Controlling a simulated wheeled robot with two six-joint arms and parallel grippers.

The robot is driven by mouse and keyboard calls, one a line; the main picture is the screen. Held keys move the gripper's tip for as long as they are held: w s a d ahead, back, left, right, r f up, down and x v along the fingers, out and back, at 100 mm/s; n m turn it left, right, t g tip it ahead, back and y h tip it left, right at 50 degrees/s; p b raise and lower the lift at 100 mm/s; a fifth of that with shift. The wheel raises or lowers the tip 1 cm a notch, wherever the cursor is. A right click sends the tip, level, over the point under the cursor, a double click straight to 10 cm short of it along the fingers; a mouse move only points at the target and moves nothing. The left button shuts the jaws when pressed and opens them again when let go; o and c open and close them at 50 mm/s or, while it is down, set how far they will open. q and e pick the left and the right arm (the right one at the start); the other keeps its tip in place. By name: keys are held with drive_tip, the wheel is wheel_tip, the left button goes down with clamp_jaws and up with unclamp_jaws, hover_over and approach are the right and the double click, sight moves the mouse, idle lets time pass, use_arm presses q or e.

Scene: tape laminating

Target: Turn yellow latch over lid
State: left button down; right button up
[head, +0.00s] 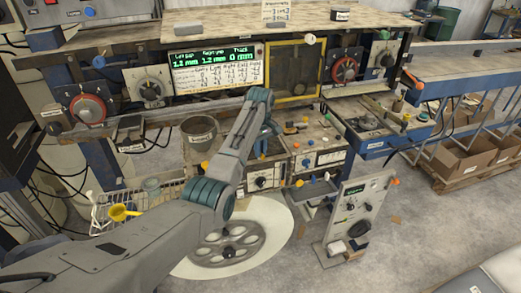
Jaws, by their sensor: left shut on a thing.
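My left arm comes in from the lower left, bends at its elbow and reaches up and over the grey control boxes at the center. My left gripper (264,142) points down over the left control box (264,180), partly hidden by my own forearm. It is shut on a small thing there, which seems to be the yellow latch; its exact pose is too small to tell. The lid is not clearly made out behind the arm. My right gripper is not in view.
A yellow-framed window (268,72) is in the machine behind, right of a green-lit display (214,57). A grey bucket (199,133) stands left of the gripper. A panel on a stand (357,212) is at the right. A round white plate with a spoked wheel (229,243) lies below.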

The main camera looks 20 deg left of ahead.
use_arm(q)
drive_tip(key=shift+w+r+m, duration=0.1)
drive_tip(key=shift+r+m, duration=0.15)
drive_tip(key=shift+m, duration=1.05)
drive_tip(key=c, duration=1.5)
unclamp_jaws()
drive_tip(key=shift+f, duration=0.1)
